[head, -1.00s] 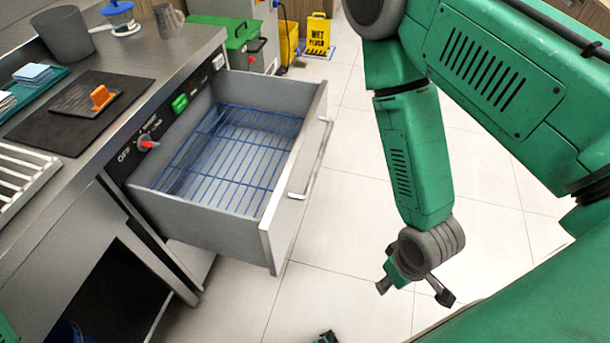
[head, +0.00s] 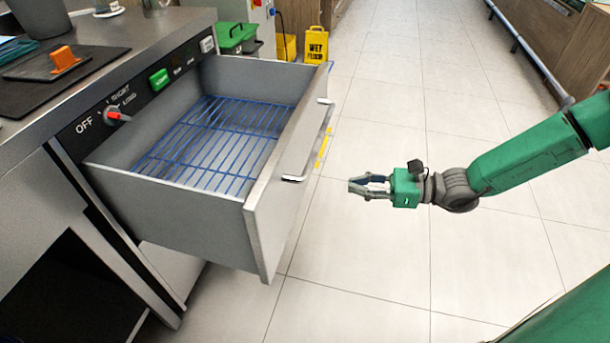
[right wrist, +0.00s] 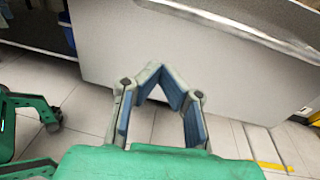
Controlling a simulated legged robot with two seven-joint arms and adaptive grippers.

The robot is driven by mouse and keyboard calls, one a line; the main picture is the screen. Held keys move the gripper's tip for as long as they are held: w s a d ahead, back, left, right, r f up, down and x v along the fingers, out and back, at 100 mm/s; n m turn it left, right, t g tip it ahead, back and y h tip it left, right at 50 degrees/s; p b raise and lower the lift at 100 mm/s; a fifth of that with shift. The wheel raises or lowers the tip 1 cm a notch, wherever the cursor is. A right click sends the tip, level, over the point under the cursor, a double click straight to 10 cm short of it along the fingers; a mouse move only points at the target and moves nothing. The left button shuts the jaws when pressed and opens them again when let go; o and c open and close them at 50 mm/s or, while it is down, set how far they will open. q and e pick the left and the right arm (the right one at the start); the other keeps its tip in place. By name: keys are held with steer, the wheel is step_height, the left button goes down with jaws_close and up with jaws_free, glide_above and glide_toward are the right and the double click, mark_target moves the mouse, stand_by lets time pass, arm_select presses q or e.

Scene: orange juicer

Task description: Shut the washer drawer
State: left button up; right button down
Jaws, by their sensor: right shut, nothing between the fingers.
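The washer drawer (head: 270,205) is pulled far out of the steel counter, with a blue wire rack (head: 222,145) inside. Its front carries a long metal handle (head: 312,150). My right gripper (head: 352,185) is to the right of the drawer front, pointing at it, with a gap between. Its fingertips meet and hold nothing; they also show in the right wrist view (right wrist: 157,68), before the grey drawer front (right wrist: 200,60). The handle runs along the top of that view. My left gripper is not seen in the head view.
The control panel has a red-tipped knob (head: 115,115) and a green switch (head: 159,79). A black mat with an orange-handled tool (head: 65,60) lies on the counter. A yellow wet-floor sign (head: 316,45) stands behind.

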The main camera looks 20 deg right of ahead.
mark_target(296, 158)
steer(key=w+a+b, duration=0.1)
steer(key=w+a, duration=0.1)
steer(key=w, duration=0.1)
steer(key=w+a+m+t+b, duration=0.1)
steer(key=w+a, duration=0.1)
steer(key=w, duration=0.1)
steer(key=w+a+r+t+b, duration=0.1)
steer(key=w+a, duration=0.1)
steer(key=w, duration=0.2)
steer(key=shift+a+r+b, duration=0.1)
steer(key=shift+a+b, duration=0.2)
steer(key=shift+b, duration=0.1)
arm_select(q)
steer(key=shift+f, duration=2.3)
arm_select(e)
steer(key=shift+w+a+r+m, duration=0.1)
steer(key=shift+w+a+m, duration=0.2)
steer(key=shift+w+a, duration=0.05)
steer(key=shift+a, duration=0.1)
